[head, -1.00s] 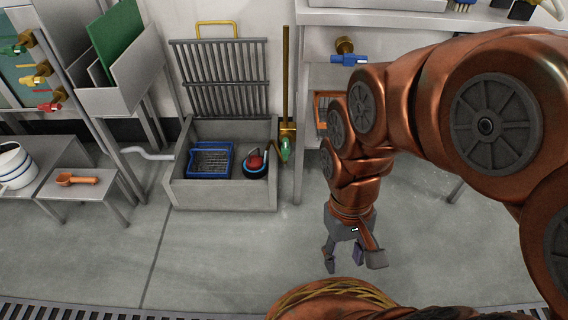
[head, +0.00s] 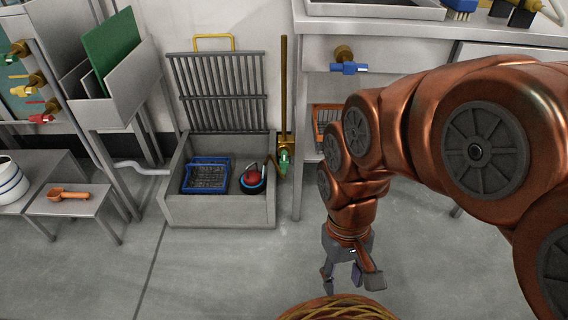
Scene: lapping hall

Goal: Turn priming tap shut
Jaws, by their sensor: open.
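No label marks the priming tap, so I cannot tell for sure which tap it is. A green-handled tap (head: 284,158) sits low on an upright brass pipe (head: 284,90), at the right edge of a grey sump. A blue-handled tap (head: 348,68) on a brass fitting is on the bench front. At the far left are a green-handled tap (head: 18,50), a yellow-handled tap (head: 28,80) and a red-handled tap (head: 42,118). My gripper (head: 352,278) hangs open and empty over the floor, right of and nearer than the sump, apart from every tap.
The open sump (head: 220,212) holds a blue basket (head: 207,176) and a red-and-dark round pump (head: 253,180); its grate (head: 218,90) stands upright behind. A low stand (head: 72,204) bears an orange scoop (head: 68,193). A wicker rim (head: 335,306) is below my gripper. Floor before the sump is clear.

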